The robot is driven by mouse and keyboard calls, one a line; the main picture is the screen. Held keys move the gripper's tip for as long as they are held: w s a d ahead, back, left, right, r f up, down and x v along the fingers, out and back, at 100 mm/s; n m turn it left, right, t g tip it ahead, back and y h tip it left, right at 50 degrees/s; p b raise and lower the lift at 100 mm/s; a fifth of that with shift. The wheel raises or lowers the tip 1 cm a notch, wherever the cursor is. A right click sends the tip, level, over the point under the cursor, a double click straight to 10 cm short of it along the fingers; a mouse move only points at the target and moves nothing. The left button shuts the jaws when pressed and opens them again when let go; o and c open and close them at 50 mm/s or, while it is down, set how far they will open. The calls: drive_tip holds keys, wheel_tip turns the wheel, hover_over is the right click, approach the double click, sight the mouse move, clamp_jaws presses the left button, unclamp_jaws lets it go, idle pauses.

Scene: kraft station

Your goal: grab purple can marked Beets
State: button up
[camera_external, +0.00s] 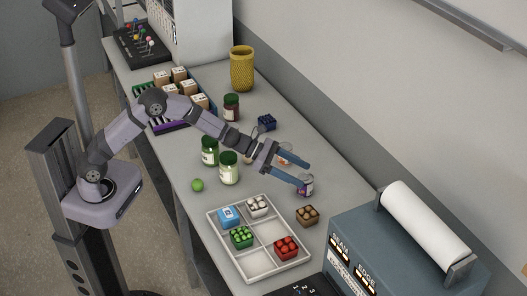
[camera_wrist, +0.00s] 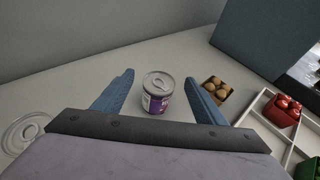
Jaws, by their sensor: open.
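The purple can (camera_wrist: 157,95) stands upright on the table between my open fingers in the wrist view, with a silver lid and a purple and white label. Its lettering is too small to read. In the external view the can (camera_external: 306,186) is partly hidden by a blue fingertip. My gripper (camera_external: 304,174) is open, its blue fingers spread, reaching down toward the can. In the wrist view my gripper (camera_wrist: 160,92) has a finger on each side of the can, with visible gaps. Whether the fingers reach fully past the can is unclear.
A brown carton (camera_wrist: 217,88) stands close to the right finger. A white divided tray (camera_external: 221,249) holds several small cartons. Green-lidded jars (camera_external: 228,170) stand left of the gripper. A large grey-blue machine (camera_external: 385,245) is at right.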

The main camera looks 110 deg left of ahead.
sight(305, 181)
wheel_tip(305, 181, down, 3)
drive_tip(key=shift+r+p, duration=0.1)
drive_tip(key=shift+p, duration=0.2)
drive_tip(key=shift+w+p, duration=0.4)
drive_tip(key=shift+w, duration=0.2)
drive_tip(key=shift+p+x, duration=0.4)
drive_tip(key=shift+x, duration=0.5)
drive_tip(key=c, duration=1.2)
